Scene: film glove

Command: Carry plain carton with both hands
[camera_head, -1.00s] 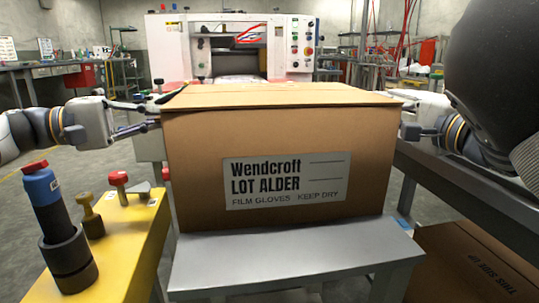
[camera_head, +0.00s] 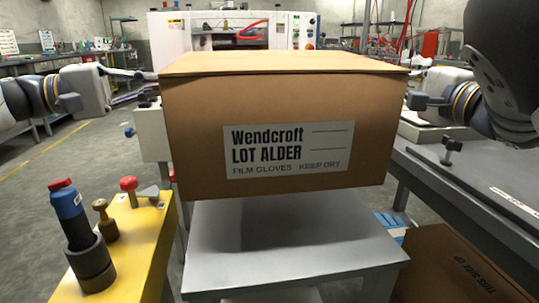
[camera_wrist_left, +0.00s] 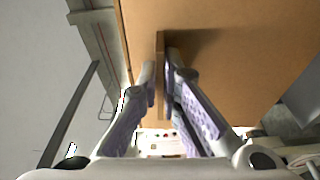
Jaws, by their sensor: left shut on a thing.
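The plain carton (camera_head: 285,120), a large brown box with a white "Wendcroft LOT ALDER" label, hangs level above a grey stand (camera_head: 300,245), with a gap beneath it. My left gripper (camera_head: 150,76) is at its upper left side. In the left wrist view, the left gripper (camera_wrist_left: 160,85) is shut on a thin upright flap that stands out from the carton wall (camera_wrist_left: 235,50). My right gripper (camera_head: 418,72) is at the carton's upper right side. Its fingertips are mostly hidden behind the carton, so its grip cannot be seen.
A white machine (camera_head: 235,30) stands behind.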

